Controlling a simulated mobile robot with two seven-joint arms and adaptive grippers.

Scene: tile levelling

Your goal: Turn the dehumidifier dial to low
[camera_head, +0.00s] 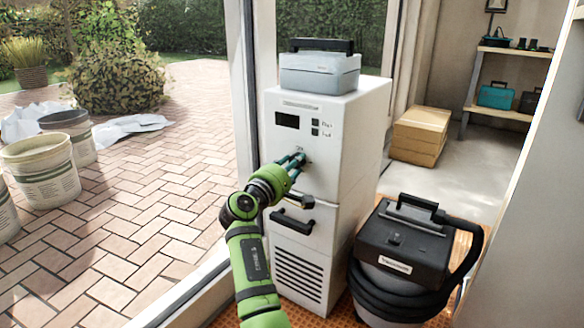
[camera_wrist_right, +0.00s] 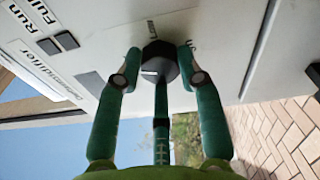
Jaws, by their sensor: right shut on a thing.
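The dehumidifier (camera_head: 345,130) is a tall white cabinet standing by the glass door frame. Its black dial (camera_wrist_right: 160,63) is a small faceted knob with a white mark on it. In the head view, my fingers largely cover the dial. My right gripper (camera_head: 297,158) reaches the front panel below the dark display. In the right wrist view, the gripper (camera_wrist_right: 158,66) has its green fingers on either side of the dial, shut on it. Small printing sits beside the dial, too blurred to read. My left gripper is out of view.
A grey case (camera_head: 320,72) sits on top of the dehumidifier. A black drawer handle (camera_head: 292,222) sticks out below my gripper. A black vacuum (camera_head: 405,255) stands close on the right. Cardboard boxes (camera_head: 419,135) lie behind; buckets (camera_head: 42,172) stand outside on the left.

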